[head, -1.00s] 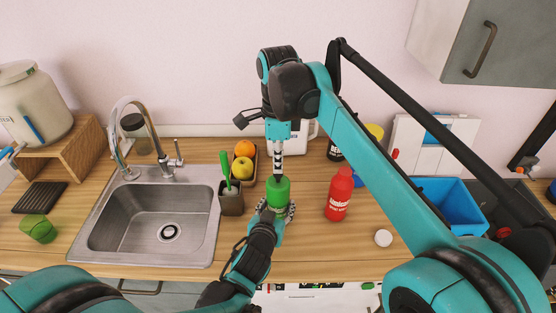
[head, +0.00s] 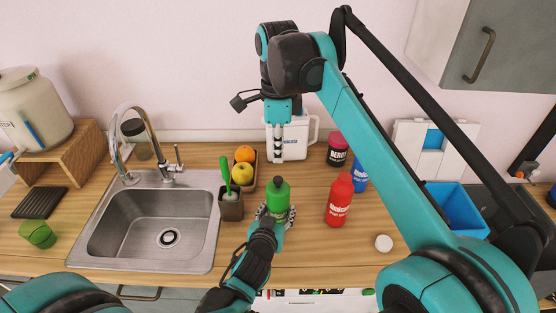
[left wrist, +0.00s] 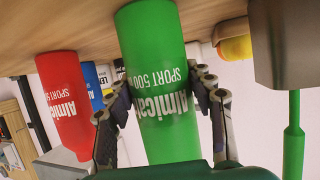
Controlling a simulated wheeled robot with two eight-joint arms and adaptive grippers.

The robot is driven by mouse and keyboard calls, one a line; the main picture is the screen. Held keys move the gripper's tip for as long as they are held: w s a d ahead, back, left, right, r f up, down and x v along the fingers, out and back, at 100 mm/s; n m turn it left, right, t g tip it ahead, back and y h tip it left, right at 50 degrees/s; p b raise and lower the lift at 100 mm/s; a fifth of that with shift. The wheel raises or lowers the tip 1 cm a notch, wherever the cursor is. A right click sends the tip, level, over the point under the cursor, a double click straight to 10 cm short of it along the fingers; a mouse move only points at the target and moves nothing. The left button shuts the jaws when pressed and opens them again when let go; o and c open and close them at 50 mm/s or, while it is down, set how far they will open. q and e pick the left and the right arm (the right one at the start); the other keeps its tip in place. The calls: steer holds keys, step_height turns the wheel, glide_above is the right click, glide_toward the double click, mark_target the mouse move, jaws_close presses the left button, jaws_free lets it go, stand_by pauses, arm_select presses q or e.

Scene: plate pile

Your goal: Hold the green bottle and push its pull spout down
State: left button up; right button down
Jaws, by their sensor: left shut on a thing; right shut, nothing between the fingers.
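The green bottle (head: 278,195) stands upright on the wooden counter, to the right of the sink. My left gripper (head: 274,214) is shut on the bottle's body from the front. In the left wrist view, which shows the scene upside down, the fingers lie on both sides of the green bottle (left wrist: 160,75). The bottle's narrow top shows small in the head view; I cannot tell how far down the spout sits. My right gripper (head: 280,143) points down, shut and empty, above the bottle's top and apart from it in the picture.
A red bottle (head: 339,201) stands to the right, with a blue bottle (head: 360,172) and a dark jar (head: 337,152) behind it. A utensil holder (head: 231,205) and fruit tray stand close on the left. A white lid (head: 383,243) lies on the front right counter.

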steer(key=shift+r, duration=0.45)
arm_select(q)
steer(key=o, duration=1.6)
steer(key=shift+o, duration=0.2)
